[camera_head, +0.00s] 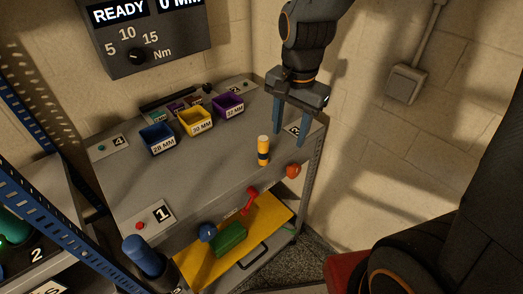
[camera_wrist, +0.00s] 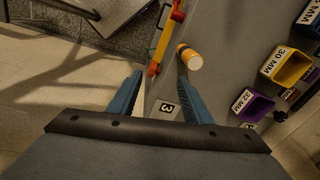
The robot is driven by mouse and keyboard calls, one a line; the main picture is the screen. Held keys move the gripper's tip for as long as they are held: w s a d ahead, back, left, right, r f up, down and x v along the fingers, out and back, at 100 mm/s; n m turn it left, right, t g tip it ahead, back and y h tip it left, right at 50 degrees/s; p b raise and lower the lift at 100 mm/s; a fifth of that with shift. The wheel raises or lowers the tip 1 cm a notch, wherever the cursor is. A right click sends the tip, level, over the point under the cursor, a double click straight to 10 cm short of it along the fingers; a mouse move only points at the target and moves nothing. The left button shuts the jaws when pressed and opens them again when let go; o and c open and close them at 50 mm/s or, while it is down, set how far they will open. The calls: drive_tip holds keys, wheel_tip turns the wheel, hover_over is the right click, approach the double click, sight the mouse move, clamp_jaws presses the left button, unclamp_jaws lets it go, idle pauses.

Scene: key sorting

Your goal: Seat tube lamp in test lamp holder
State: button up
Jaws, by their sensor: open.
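A yellow-orange cylinder with a dark band (camera_head: 263,144), perhaps the tube lamp, stands upright near the front right edge of the grey bench (camera_head: 190,185). It also shows in the wrist view (camera_wrist: 194,61), just beyond the right fingertip. My gripper (camera_head: 290,138) is open and empty, pointing down over the bench's right corner, to the right of the cylinder and apart from it. In the wrist view my gripper (camera_wrist: 160,78) has a plate marked 3 (camera_wrist: 166,107) between its fingers. I cannot tell which thing is the test lamp holder.
Blue (camera_head: 158,146), yellow (camera_head: 195,129) and purple (camera_head: 228,113) labelled bins stand at the back. A plate marked 1 (camera_head: 153,217) lies front left. An orange-red knob (camera_head: 293,170) is at the right edge. Below is a yellow drawer (camera_head: 190,266) with a green block (camera_head: 229,238). The bench middle is clear.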

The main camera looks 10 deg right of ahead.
sight(264, 138)
drive_tip(key=a+m, duration=0.2)
drive_tip(key=w+a+m, duration=0.1)
drive_tip(key=a+m, duration=0.1)
drive_tip(key=a+r+m+g, duration=0.1)
drive_tip(key=a+m, duration=0.1)
drive_tip(key=shift+w+r+m, duration=0.1)
drive_tip(key=shift+w+m, duration=0.15)
drive_tip(key=shift+m, duration=0.15)
drive_tip(key=shift+a+m, duration=0.4)
drive_tip(key=shift+m, duration=0.1)
wheel_tip(264, 138, down, 2)
drive_tip(key=shift+f+p, duration=0.2)
drive_tip(key=shift+p, duration=0.1)
drive_tip(key=shift+w+d+f+p, duration=0.15)
drive_tip(key=shift+f+p, duration=0.35)
drive_tip(key=shift+f, duration=0.8)
drive_tip(key=shift+w+d+f+p, duration=0.1)
drive_tip(key=shift+d+f+p, duration=0.25)
drive_tip(key=shift+f, duration=0.95)
drive_tip(key=shift+a, duration=0.1)
drive_tip(key=shift+c, duration=0.6)
clamp_jaws()
